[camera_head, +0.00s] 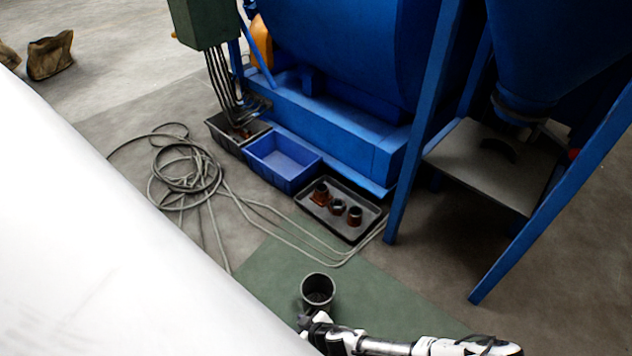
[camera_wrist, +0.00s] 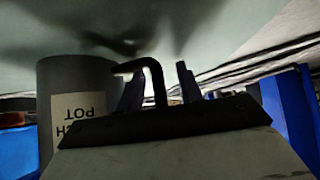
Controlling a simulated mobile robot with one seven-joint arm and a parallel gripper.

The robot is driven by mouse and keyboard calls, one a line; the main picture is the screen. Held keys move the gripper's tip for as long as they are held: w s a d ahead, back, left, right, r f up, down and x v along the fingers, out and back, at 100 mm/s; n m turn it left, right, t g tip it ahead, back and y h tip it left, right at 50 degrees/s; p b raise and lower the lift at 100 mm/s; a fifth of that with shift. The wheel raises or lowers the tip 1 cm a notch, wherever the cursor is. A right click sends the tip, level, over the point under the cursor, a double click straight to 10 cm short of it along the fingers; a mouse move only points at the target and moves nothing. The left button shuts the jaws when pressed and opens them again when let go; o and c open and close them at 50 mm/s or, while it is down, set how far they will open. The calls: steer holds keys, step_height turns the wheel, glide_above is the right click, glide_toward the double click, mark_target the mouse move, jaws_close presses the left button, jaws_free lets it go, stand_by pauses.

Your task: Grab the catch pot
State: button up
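The catch pot, a dark grey open-topped cylinder (camera_head: 317,283), stands on the green floor area at the bottom centre of the head view. In the wrist view the pot (camera_wrist: 58,75) is at the left, with a pale label reading "POT" upside down. Its dark bent handle (camera_wrist: 150,62) reaches right from the pot. My gripper (camera_wrist: 160,78) is open, with one finger between pot and handle and the other beyond the handle, a gap showing there. In the head view my gripper (camera_head: 310,320) is at the pot's near side, its fingers hard to make out.
A dark tray (camera_head: 325,219) with several rusty parts lies beyond the pot. A blue bin (camera_head: 283,160) and a dark bin (camera_head: 222,136) stand by the blue machine (camera_head: 335,125). A coiled hose (camera_head: 185,175) trails across the floor at left. Blue support legs (camera_head: 545,205) stand at right.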

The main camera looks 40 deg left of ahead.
jaws_close()
stand_by(0.4)
